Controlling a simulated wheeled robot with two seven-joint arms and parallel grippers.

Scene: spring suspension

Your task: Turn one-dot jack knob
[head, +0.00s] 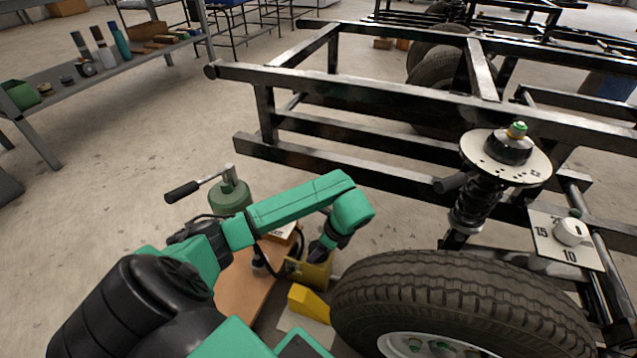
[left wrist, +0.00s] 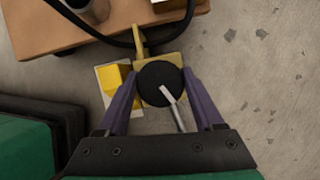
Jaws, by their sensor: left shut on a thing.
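A round black knob (left wrist: 158,84) with a white pointer bar shows in the left wrist view, in front of a yellow-tan body (left wrist: 148,60). My left gripper (left wrist: 163,80) has its purple fingers on both sides of the knob, shut on it. In the head view the left gripper (head: 318,252) reaches down to the yellow jack body (head: 312,272), and the arm and fingers hide the knob there. I cannot make out a one-dot mark. My right gripper is not in view.
A yellow wedge (head: 309,302) lies beside the jack, close to the large tire (head: 450,285). A green pump (head: 231,195) with a black-handled lever stands behind my arm. A strut (head: 480,195) and a dial (head: 570,232) are at right.

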